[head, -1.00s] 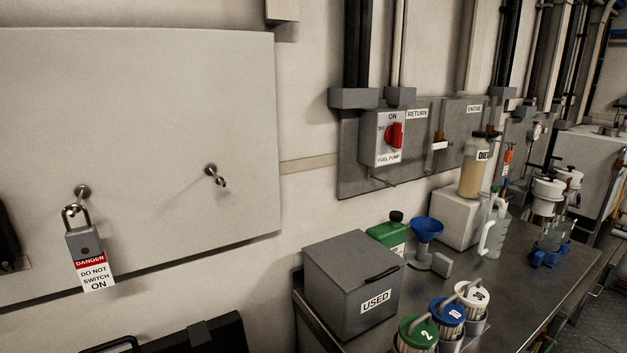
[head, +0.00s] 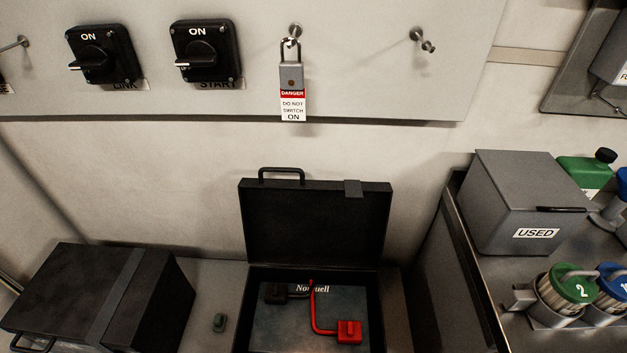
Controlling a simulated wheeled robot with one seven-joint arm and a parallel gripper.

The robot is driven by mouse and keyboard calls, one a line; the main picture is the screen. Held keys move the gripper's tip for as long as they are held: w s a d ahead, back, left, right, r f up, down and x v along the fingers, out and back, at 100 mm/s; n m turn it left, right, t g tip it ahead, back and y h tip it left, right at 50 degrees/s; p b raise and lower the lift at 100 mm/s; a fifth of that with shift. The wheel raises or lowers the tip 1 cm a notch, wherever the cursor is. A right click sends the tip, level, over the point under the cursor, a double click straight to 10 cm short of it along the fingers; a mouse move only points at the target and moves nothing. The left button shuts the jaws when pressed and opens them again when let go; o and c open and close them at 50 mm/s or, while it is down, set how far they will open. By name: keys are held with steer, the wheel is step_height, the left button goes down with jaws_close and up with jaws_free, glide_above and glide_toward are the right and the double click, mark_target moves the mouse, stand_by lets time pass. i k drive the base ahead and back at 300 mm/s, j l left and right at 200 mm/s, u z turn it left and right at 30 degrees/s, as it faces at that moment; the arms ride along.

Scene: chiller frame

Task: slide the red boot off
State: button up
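The red boot (head: 349,331) is a small red block at the right side inside an open black case (head: 316,225). A red cable (head: 314,312) runs from it up toward the middle of the case. A dark block (head: 274,293) with a dark lead sits to the left on the same grey-blue surface, which bears partly covered lettering. Whether the boot is seated on a terminal cannot be told from here. My gripper is not in view.
A closed black case (head: 90,295) stands at left, with a small green object (head: 219,322) between the cases. A grey USED box (head: 520,205) and green-topped canister (head: 568,285) stand on the right bench. A padlock with a danger tag (head: 292,80) hangs above, beside two black switches.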

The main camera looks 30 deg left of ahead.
mark_target(349, 331)
steer(key=u, duration=1)
